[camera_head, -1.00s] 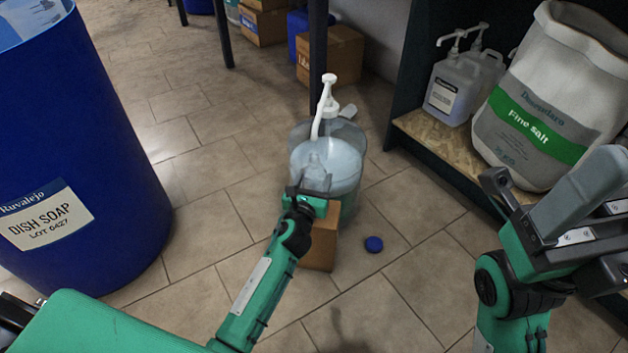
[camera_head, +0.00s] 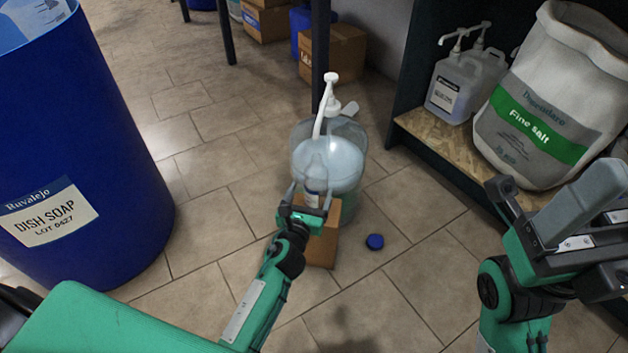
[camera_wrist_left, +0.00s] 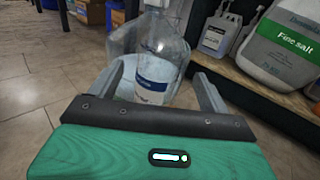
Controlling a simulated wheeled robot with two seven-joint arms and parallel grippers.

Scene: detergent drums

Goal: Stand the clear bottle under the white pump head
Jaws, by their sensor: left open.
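The clear bottle (camera_wrist_left: 165,55), with a white and blue label, stands upright between the spread fingers of my left gripper (camera_head: 309,192). It shows faintly in the head view, its label (camera_head: 313,188) just above the cardboard box (camera_head: 322,240). The white pump head (camera_head: 331,100) sits on a large clear drum (camera_head: 345,160) behind, its spout pointing down toward the bottle. In the wrist view a white part (camera_wrist_left: 157,3) shows above the bottle's neck; exact alignment is unclear. My left gripper is open, with gaps beside the bottle. My right gripper (camera_head: 540,200) is at the right, away from these things.
A big blue dish soap drum (camera_head: 80,150) stands left. A shelf (camera_head: 440,140) at right holds pump jugs (camera_head: 453,85) and a salt sack (camera_head: 545,100). A dark post (camera_head: 320,50) rises behind the pump.

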